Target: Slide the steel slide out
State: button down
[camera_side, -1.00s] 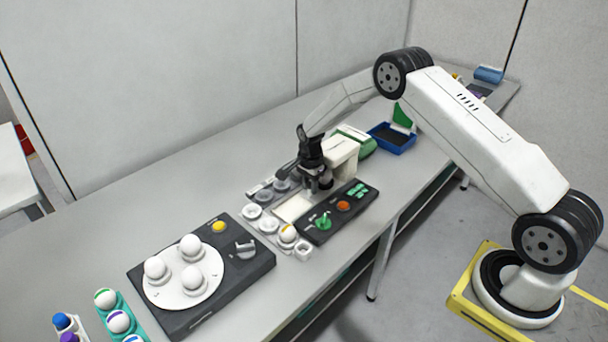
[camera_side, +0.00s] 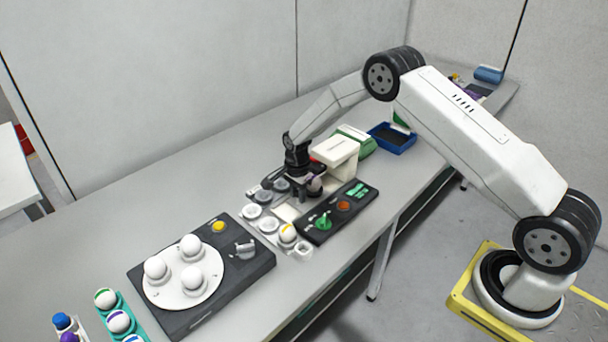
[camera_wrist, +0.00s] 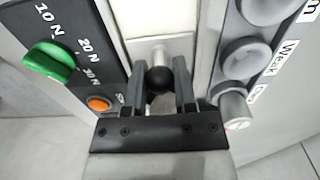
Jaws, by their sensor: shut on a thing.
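My gripper (camera_wrist: 158,85) is shut on a black ball knob (camera_wrist: 160,79) in the wrist view. The knob stands at the end of a steel slide (camera_wrist: 160,46), a grey strip running away from the fingers in front of a pale plate. In the side view my gripper (camera_side: 300,178) is low at the left of the white press head (camera_side: 335,149), and it hides the knob and most of the slide.
A black panel with a green knob (camera_side: 323,222) and an orange button (camera_side: 343,206) lies in front. A turntable (camera_side: 184,284) with white eggs is farther left.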

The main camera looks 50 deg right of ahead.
jog(key=shift+a, duration=1.7)
jog(key=shift+c, duration=2.3)
grip_release()
notch_tip(320, 180, up, 6)
jog(key=shift+r, duration=0.15)
notch_tip(320, 180, up, 8)
